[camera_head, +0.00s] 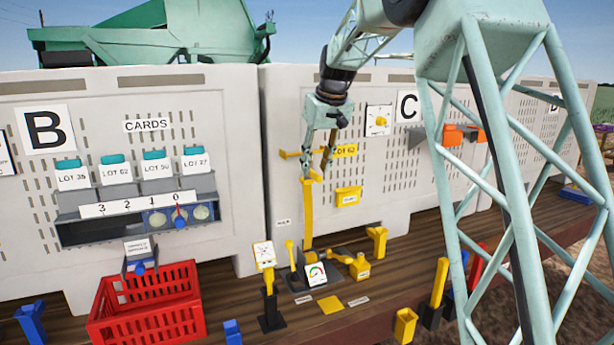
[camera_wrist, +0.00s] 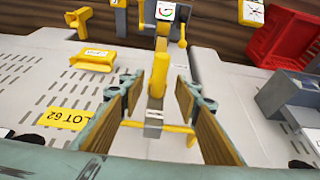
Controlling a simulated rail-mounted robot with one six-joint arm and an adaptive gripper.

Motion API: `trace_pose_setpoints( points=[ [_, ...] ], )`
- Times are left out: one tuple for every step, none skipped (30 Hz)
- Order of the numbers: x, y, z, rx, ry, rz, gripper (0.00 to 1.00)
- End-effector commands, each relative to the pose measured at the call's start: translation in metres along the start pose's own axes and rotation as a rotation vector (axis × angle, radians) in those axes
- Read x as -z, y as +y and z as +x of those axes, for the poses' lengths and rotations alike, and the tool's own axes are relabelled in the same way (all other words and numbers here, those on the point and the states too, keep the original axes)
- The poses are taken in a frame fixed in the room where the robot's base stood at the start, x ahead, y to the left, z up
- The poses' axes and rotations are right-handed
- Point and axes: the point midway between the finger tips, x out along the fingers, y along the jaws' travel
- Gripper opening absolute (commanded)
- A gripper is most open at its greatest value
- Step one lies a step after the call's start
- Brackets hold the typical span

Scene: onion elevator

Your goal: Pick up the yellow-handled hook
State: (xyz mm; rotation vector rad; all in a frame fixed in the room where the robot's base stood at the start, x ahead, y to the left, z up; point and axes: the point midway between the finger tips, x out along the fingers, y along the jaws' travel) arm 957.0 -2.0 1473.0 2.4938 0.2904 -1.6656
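The yellow-handled hook (camera_head: 307,212) hangs upright against the pale wall panel, left of the letter C. Its long yellow handle also shows in the wrist view (camera_wrist: 158,72). My gripper (camera_head: 316,170) is at the upper end of the handle, pointing down. In the wrist view my gripper (camera_wrist: 158,88) is open, with one brown-padded finger on each side of the handle and a visible gap to both. A yellow crossbar (camera_wrist: 172,127) and a small grey block (camera_wrist: 153,122) lie between the fingers. The hook's metal end is not clearly visible.
Below stands a bench with a gauge (camera_head: 316,274), a yellow valve (camera_head: 358,266) and a red crate (camera_head: 150,308). A yellow LOT 62 label (camera_head: 344,150) and a yellow bin (camera_head: 348,196) are on the wall to the right. The card rack (camera_head: 135,212) is at left.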

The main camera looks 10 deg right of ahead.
Motion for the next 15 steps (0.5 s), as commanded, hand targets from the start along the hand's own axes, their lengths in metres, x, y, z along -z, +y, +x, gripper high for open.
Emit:
trace_pose_setpoints(
  points=[
    [0.0, 0.0, 0.0, 0.0, 0.0, 0.0, 0.3],
    [0.0, 0.0, 0.0, 0.0, 0.0, 0.0, 0.3],
    [0.0, 0.0, 0.0, 0.0, 0.0, 0.0, 0.3],
    [0.0, 0.0, 0.0, 0.0, 0.0, 0.0, 0.3],
    [0.0, 0.0, 0.0, 0.0, 0.0, 0.0, 0.3],
    [0.0, 0.0, 0.0, 0.0, 0.0, 0.0, 0.3],
    [0.0, 0.0, 0.0, 0.0, 0.0, 0.0, 0.3],
    [0.0, 0.0, 0.0, 0.0, 0.0, 0.0, 0.3],
    [0.0, 0.0, 0.001, 0.0, -0.001, 0.0, 0.3],
    [0.0, 0.0, 0.001, 0.0, -0.001, 0.0, 0.3],
    [0.0, 0.0, 0.002, 0.0, -0.001, 0.0, 0.3],
    [-0.001, 0.0, 0.004, 0.001, -0.001, 0.0, 0.3],
    [-0.001, 0.0, 0.006, 0.001, -0.002, 0.0, 0.3],
    [-0.001, 0.0, 0.008, 0.001, -0.002, 0.0, 0.3],
    [-0.001, 0.0, 0.011, 0.001, -0.002, 0.0, 0.3]
  ],
)
